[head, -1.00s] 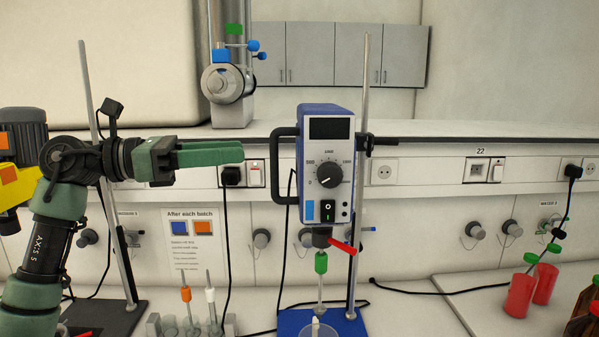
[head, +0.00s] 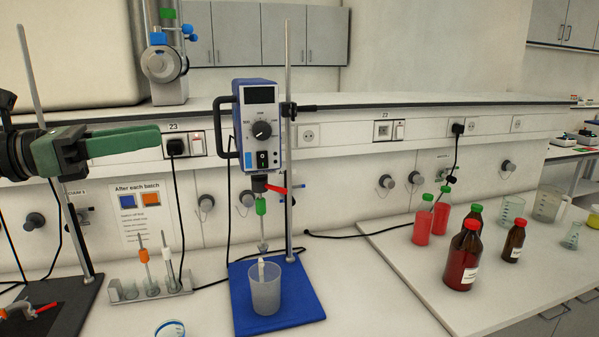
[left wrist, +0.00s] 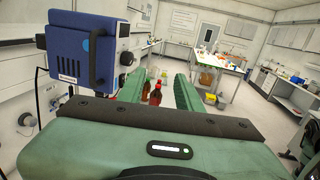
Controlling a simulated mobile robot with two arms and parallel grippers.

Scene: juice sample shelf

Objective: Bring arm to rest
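My left gripper (head: 156,138) reaches in from the left in the head view, its green fingers level and pointing right. In the left wrist view the two fingers of the left gripper (left wrist: 160,80) stand apart with nothing between them, so it is open and empty. The blue overhead stirrer (head: 257,125) hangs on its stand to the right of the fingertips in the head view; it also shows in the left wrist view (left wrist: 85,50) at the left. I see a gap between fingertips and stirrer in the head picture. My right gripper is not in view.
A clear beaker (head: 265,290) stands on the blue stand base (head: 305,305). A rack (head: 150,290) with stirring shafts stands to its left. Red bottles (head: 423,220) and brown bottles (head: 464,258) stand on the right bench. A dark stand (head: 60,305) is at lower left.

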